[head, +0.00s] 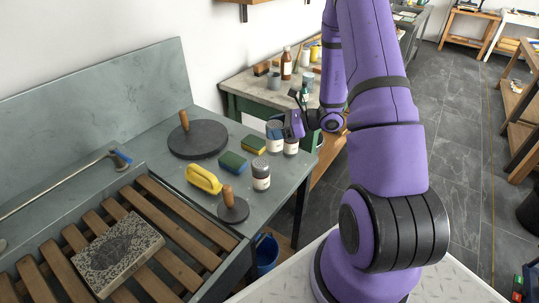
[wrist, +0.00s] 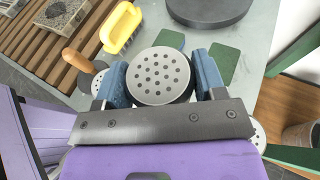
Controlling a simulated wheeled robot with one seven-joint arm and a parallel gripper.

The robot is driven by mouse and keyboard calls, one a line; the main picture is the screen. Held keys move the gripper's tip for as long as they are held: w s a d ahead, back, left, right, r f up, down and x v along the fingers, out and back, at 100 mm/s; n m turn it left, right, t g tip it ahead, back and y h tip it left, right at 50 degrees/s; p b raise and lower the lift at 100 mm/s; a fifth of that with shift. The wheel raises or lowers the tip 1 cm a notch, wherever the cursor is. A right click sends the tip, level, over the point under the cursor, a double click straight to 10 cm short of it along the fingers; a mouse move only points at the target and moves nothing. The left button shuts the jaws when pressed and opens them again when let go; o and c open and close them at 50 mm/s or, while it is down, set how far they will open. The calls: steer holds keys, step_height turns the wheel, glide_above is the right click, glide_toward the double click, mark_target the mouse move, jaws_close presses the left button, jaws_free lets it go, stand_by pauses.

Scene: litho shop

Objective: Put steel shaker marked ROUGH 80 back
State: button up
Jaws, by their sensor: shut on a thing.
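My gripper (head: 291,126) is shut on a steel shaker (wrist: 158,76), its round perforated lid showing between the blue finger pads in the wrist view. In the head view the held shaker (head: 276,147) is upright at the slab's right side; whether it touches the surface I cannot tell. A second shaker (head: 291,148) is just right of it, its lid (wrist: 259,132) partly hidden by my gripper in the wrist view. The labels are too small to read.
Green sponge blocks (head: 233,162) (head: 254,146), a yellow brush (head: 204,179), a small wooden-handled disc (head: 233,208) and a large one (head: 198,139) lie on the slab. Wooden slats (head: 180,229) hold a patterned stone (head: 118,252). A back bench (head: 247,89) holds bottles. A blue bucket (head: 266,254) stands below.

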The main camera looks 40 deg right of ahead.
mark_target(275, 147)
steer(key=shift+f, duration=3.85)
steer(key=o, duration=0.7)
steer(key=shift+f, duration=0.15)
steer(key=shift+c, duration=0.2)
